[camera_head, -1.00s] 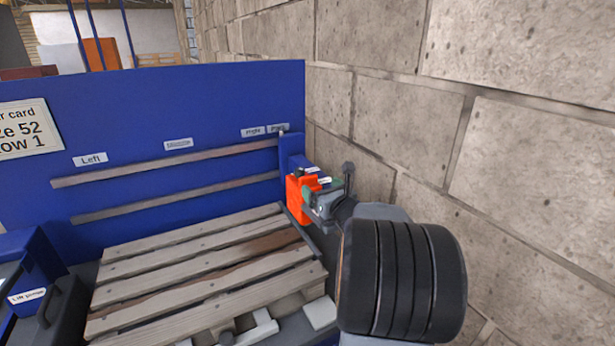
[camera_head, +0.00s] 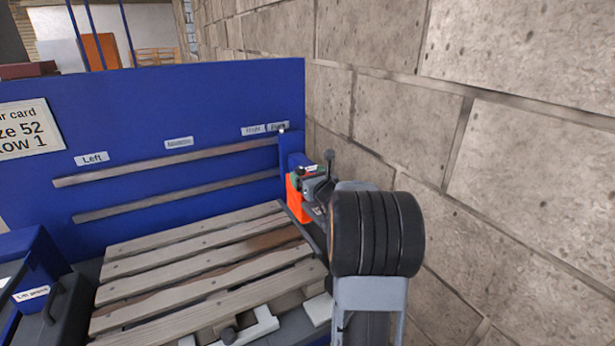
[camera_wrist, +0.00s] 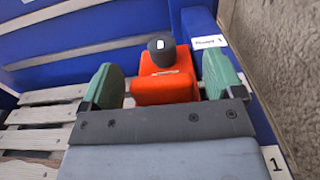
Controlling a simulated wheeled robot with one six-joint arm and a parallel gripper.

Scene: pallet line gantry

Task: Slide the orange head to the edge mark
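The orange head (camera_head: 296,204) sits at the right end of the rails on the blue panel, beside a blue upright, below the rightmost labels. In the wrist view the orange head (camera_wrist: 165,88) has a black knob (camera_wrist: 161,50) on top. My gripper (camera_wrist: 160,84) is open, with one green finger on each side of the orange head. Narrow gaps seem to show between fingers and head; contact cannot be told. In the head view my gripper (camera_head: 303,182) covers the upper part of the orange head. No edge mark can be made out clearly.
A blue panel (camera_head: 200,95) carries two rails and several labels, from Left (camera_head: 91,158) to the right end. A wooden pallet (camera_head: 200,255) lies in front. A block wall (camera_head: 480,120) stands close on the right. A blue box (camera_head: 35,262) stands at left.

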